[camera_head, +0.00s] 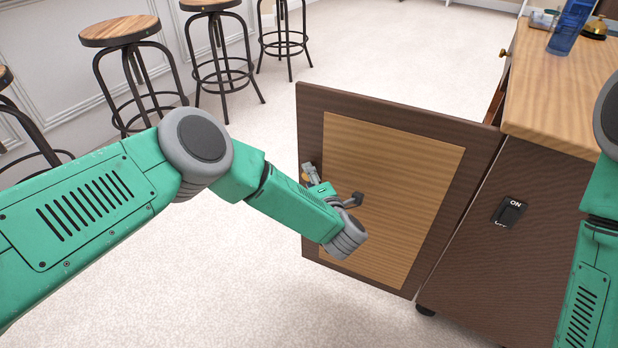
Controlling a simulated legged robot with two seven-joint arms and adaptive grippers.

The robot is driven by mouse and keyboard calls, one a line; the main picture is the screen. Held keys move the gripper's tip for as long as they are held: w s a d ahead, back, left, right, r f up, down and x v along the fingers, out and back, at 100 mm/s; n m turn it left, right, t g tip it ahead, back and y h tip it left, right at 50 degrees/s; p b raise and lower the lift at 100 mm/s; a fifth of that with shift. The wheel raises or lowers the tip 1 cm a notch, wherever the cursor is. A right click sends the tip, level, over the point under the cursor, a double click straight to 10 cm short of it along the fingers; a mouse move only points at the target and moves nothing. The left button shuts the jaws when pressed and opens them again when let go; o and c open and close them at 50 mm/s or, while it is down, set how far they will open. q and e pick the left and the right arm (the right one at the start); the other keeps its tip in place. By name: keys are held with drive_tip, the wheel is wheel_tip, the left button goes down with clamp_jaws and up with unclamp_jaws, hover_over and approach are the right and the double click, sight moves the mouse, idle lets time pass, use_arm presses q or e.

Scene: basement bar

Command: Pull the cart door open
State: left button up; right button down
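The cart door (395,190), a dark brown frame around a lighter wood panel, stands swung out from the cart (520,235). It reaches left from its hinged side at the cart's front corner. My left gripper (334,186) is at the door's left part, in front of the panel. Its fingers look spread apart, one near the door's left edge and one over the panel. A small gold-coloured knob (305,176) shows beside the left finger, partly hidden; I cannot tell whether they touch. My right arm shows at the right edge, with its gripper out of view.
The cart's wooden top carries a blue bottle (570,27) and a gold bell (595,27). A black ON switch (509,212) is on the cart's side. Several bar stools (121,32) stand along the wall at the left. The pale carpet (220,290) left of the door is clear.

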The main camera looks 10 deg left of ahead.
use_arm(q)
drive_tip(key=shift+r, duration=0.1)
drive_tip(key=v, duration=1.2)
drive_tip(key=shift+d, duration=0.1)
